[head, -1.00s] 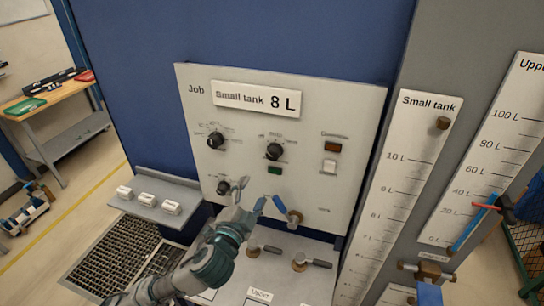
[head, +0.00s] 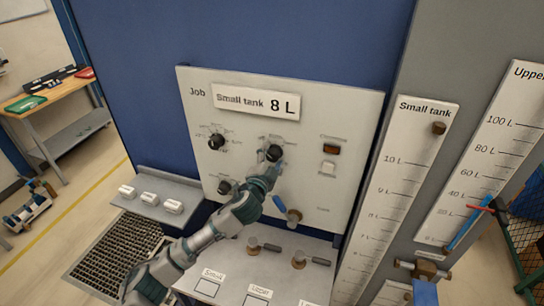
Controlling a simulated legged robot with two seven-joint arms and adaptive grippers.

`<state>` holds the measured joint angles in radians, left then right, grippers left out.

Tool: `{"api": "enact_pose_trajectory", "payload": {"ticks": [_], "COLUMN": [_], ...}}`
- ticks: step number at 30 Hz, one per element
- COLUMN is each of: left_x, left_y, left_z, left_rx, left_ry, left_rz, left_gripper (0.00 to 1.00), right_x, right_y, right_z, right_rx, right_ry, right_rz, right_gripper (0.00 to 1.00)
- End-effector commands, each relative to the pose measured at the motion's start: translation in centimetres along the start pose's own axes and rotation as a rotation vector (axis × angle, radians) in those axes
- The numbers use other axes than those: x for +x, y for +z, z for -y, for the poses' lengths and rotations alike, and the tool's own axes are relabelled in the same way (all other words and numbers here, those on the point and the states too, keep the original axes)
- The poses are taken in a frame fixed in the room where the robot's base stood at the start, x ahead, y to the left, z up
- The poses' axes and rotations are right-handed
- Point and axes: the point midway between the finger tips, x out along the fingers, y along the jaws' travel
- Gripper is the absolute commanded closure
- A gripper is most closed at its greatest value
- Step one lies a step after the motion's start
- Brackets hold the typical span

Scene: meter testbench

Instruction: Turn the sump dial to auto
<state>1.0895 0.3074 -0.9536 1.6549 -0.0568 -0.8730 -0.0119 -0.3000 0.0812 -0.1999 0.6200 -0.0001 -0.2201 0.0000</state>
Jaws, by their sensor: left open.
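A pale control panel (head: 340,110) carries three black dials. One dial (head: 216,141) is at upper left, one dial (head: 273,153) is at upper middle, and one dial (head: 224,186) is at lower left. Their labels are too small to read, so I cannot tell which is the sump dial or its setting. My left gripper (head: 272,168) is open, just below the upper middle dial and overlapping its lower edge. I cannot tell whether it touches it. My arm hides the panel below. My right gripper is out of view.
A sign on the panel reads Small tank 8 L (head: 257,101). A blue-handled valve (head: 292,215) is right of my arm. Two lever valves (head: 298,260) stand on the bench below. A shelf (head: 150,190) with white blocks is at left. Tank scales (head: 400,190) stand at right.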

Motion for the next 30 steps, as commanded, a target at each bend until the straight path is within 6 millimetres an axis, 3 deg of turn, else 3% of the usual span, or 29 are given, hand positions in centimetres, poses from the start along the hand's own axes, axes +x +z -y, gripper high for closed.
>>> {"api": "enact_pose_trajectory", "payload": {"ticks": [5,13,22,30], "left_x": [0.0,0.0,0.0,0.0], "left_y": [0.0,0.1,0.1,0.0], "left_z": [0.0,0.0,-0.1,0.1], "left_rx": [0.000,0.000,0.025,0.167], "left_ry": [0.000,0.001,0.003,0.005], "left_rz": [0.000,0.001,0.002,0.003], "left_gripper": [0.32,0.92,0.92,0.92], "right_x": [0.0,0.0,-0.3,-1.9], "right_y": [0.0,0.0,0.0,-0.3], "right_z": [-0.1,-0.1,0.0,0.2], "right_rx": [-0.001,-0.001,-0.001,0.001], "right_ry": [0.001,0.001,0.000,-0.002], "right_rz": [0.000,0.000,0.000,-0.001], "right_gripper": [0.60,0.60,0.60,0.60]}}
